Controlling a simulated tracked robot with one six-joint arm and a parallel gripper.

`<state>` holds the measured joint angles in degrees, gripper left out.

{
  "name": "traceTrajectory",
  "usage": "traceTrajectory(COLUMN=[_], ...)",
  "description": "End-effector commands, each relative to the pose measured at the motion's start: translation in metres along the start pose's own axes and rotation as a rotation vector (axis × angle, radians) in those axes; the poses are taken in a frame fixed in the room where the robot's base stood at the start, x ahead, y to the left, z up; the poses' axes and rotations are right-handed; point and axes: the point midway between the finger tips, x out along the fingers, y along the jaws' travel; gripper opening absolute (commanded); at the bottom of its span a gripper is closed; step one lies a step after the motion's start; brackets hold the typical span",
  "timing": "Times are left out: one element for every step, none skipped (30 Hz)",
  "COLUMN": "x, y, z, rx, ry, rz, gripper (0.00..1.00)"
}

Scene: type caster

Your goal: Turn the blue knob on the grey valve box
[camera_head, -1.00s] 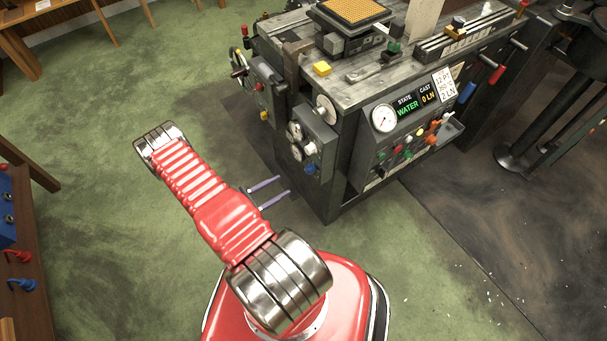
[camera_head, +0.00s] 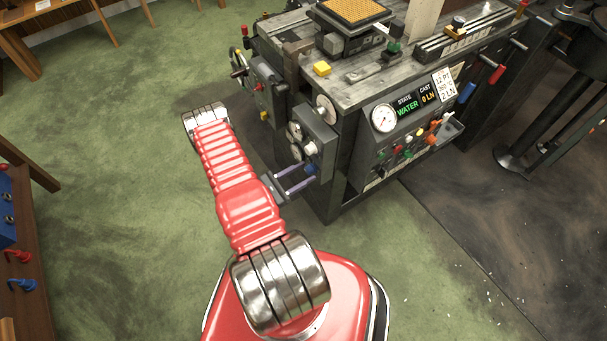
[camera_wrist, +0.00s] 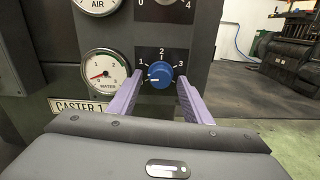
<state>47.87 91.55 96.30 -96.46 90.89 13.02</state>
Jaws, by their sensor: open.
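The blue knob (camera_wrist: 160,74) sits on the front of the grey valve box (camera_wrist: 190,38), under a scale with the numbers 1, 2 and 3. Its white pointer mark is turned toward the left, near the 1 side. In the head view the blue knob (camera_head: 310,168) is at the bottom of the grey valve box (camera_head: 320,135) on the machine's left end. My gripper (camera_wrist: 160,90) is open, with one purple finger on each side of the knob in the wrist view. I cannot tell whether the fingers touch it. In the head view my gripper (camera_head: 304,178) reaches to the knob.
A water gauge (camera_wrist: 106,72) is left of the knob, above a "CASTER 1" label (camera_wrist: 80,106). The machine's display (camera_head: 416,104) reads STATE WATER. Green floor (camera_head: 120,200) is open to the left.

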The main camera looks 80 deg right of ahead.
Motion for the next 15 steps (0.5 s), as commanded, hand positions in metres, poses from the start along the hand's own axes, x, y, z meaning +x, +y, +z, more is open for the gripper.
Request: traceTrajectory(x=[0.0027,0.0038,0.0049,0.0054,0.0057,0.0058,0.0058,0.0057,0.0057,0.0056,0.0056,0.0056,0.0056,0.0055,0.0055], y=[0.0,0.0001,0.0001,0.0001,0.0001,0.0002,0.0002,0.0002,0.0002,0.0002,0.0002,0.0002,0.0002,0.0001,0.0001], z=[0.0001,0.0,0.0,0.0,0.0,0.0,0.0,0.0,0.0,0.0,0.0,0.0,0.0,0.0,0.0], rx=[0.0,0.0,0.0,0.0,0.0,0.0,0.0,0.0,0.0,0.0,0.0,0.0,0.0,0.0,0.0], ry=[0.0,0.0,0.0,0.0,0.0,0.0,0.0,0.0,0.0,0.0,0.0,0.0,0.0,0.0,0.0], rz=[0.0,0.0,0.0,0.0,0.001,0.001,0.001,0.001,0.001,0.001,0.001,0.001,0.001,0.001,0.001], gripper=[0.45,0.45,0.45,0.45,0.45,0.45,0.45,0.45,0.45,0.45,0.45,0.44,0.42,0.4,0.37])
